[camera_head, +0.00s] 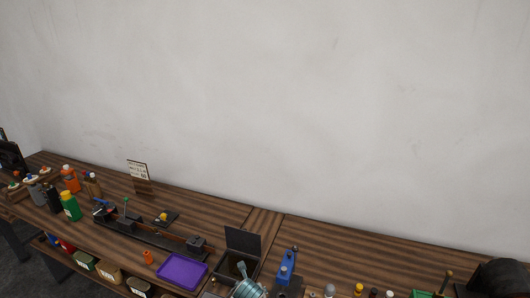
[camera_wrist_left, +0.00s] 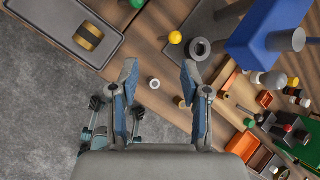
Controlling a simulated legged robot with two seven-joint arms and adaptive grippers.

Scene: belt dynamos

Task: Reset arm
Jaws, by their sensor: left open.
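My left gripper (camera_wrist_left: 160,85) is in the wrist view, with its two grey-blue fingers wide apart. Nothing is held between them. It hangs above the table's front edge. A small white ring-shaped piece (camera_wrist_left: 154,83) shows between the fingers, lower down on the wood, and a small tan piece (camera_wrist_left: 183,104) shows close to the right finger. In the head view a pale teal jointed thing (camera_head: 248,288) shows at the bottom edge; I cannot tell whether it is my gripper. My right gripper is in neither view.
A blue device (camera_head: 287,267) stands right of an open black box (camera_head: 243,240). A purple tray (camera_head: 182,271) lies left of it. Several bottles, such as a green one (camera_head: 71,207), stand far left. In the wrist view a yellow ball (camera_wrist_left: 175,37) and orange bins (camera_wrist_left: 243,146) show.

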